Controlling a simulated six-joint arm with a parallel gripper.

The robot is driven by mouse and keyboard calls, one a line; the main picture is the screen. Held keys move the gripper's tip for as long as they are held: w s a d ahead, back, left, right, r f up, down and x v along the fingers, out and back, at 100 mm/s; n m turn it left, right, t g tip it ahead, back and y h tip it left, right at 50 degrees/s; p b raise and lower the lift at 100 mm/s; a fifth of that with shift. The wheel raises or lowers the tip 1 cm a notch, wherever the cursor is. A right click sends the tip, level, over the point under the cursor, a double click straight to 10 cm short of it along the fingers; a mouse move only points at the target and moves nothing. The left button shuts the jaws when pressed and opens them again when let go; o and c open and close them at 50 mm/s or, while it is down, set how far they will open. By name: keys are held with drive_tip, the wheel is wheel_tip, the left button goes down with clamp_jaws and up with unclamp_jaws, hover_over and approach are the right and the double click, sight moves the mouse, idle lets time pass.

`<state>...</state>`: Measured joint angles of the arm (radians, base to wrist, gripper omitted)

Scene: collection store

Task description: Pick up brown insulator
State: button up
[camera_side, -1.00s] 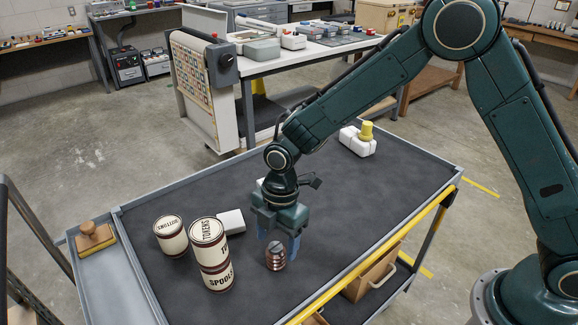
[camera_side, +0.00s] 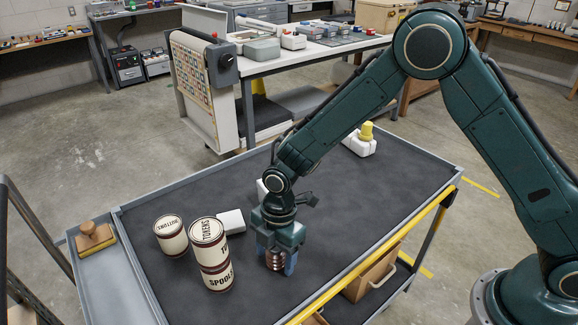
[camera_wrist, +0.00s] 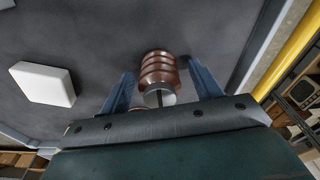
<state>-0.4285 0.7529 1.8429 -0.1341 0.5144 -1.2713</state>
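The brown insulator (camera_side: 275,261) is a ribbed, glossy piece standing upright on the dark cart top. It also shows in the wrist view (camera_wrist: 159,70), with a pale grey cap at its near end. My gripper (camera_side: 277,266) is lowered over it, with one blue finger on each side. In the wrist view the gripper (camera_wrist: 163,90) is open, and gaps show between the insulator and both fingers. The insulator's upper part is hidden by my gripper in the side view.
Cream tins labelled TOKENS (camera_side: 207,232), SPOOLS (camera_side: 217,276) and BUTTONS (camera_side: 170,236) stand to the left. A white block (camera_side: 231,222) lies behind them. A white item with a yellow top (camera_side: 359,142) stands at the far right. The cart's right side is clear.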

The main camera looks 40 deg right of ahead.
drive_tip(key=c, duration=1)
drive_tip(key=shift+r, duration=0.1)
wheel_tip(320, 180, up, 20)
idle(0.6)
